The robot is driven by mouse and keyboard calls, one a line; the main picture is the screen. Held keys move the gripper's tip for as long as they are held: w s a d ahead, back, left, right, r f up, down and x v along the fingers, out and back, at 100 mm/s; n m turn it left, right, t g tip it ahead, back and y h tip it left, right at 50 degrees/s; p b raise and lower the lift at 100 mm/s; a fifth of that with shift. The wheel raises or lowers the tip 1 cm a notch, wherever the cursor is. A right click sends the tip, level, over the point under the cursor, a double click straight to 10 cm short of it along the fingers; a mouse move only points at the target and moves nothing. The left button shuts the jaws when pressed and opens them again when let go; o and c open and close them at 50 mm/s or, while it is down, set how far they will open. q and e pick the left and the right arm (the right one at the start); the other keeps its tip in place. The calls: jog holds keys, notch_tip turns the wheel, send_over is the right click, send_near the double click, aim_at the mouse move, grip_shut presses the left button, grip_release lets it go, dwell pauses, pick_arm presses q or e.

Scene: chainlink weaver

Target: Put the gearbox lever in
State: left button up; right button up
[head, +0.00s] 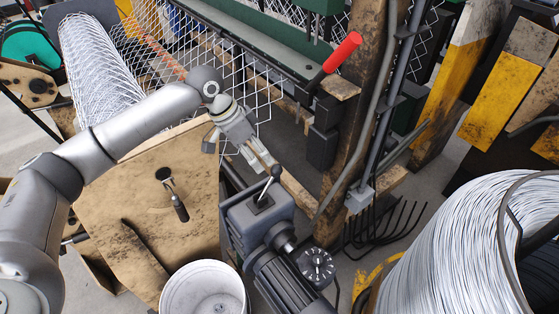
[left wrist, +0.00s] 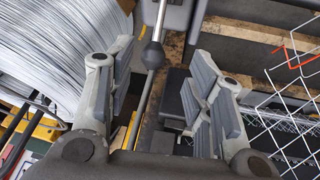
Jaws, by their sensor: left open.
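The gearbox (head: 258,217) is a grey block with a motor in the lower middle of the head view. Its short metal lever (head: 268,186) stands out of the top, tilted, with a round grey knob. My left gripper (head: 257,158) is open just above the knob. In the left wrist view the lever (left wrist: 158,25) and its knob (left wrist: 153,56) come down from the top edge between the spread fingers of my left gripper (left wrist: 160,85). No finger clearly touches the knob. My right gripper is not in view.
A red-handled lever (head: 342,52) rises behind the gripper. A wire coil (head: 450,250) stands at the right, a white bucket (head: 203,290) at the front. Chain-link mesh (head: 95,60) is behind.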

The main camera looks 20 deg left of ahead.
aim_at(273, 176)
pick_arm(q)
jog(key=x, duration=0.4)
jog(key=shift+s+d+f, duration=0.3)
jog(key=shift+s+f, duration=0.1)
jog(key=x, duration=0.3)
jog(key=shift+w+p, duration=0.2)
jog(key=shift+p, duration=0.1)
jog(key=shift+x, duration=0.95)
jog(key=c, duration=0.9)
grip_shut()
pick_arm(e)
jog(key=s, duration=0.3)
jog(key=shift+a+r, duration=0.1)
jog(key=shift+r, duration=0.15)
